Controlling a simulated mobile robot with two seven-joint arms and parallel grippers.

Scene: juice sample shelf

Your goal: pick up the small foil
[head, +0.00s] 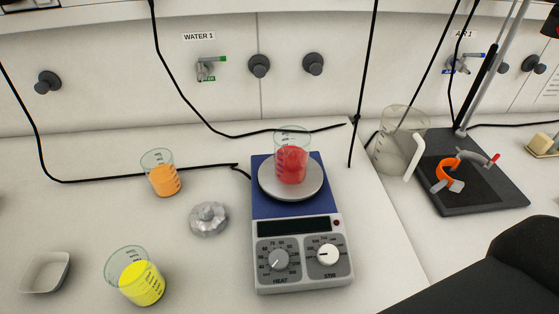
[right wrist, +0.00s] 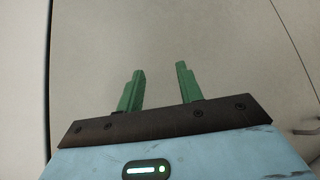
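The small foil (head: 208,219) is a crumpled silver piece lying on the white bench in the head view. It sits just left of the blue hotplate, between the beaker of orange liquid (head: 164,175) and the beaker of yellow liquid (head: 140,281). My right gripper (right wrist: 158,82) shows in the right wrist view with its two green fingers apart and nothing between them. It faces a plain pale surface, and the foil is not in that view. My left gripper is not in either view.
The hotplate (head: 296,243) carries a beaker of red liquid (head: 292,160). A white dish (head: 45,272) lies at far left. A large jug (head: 400,140) and a stand (head: 470,185) are at right. Black cables cross the bench's rear.

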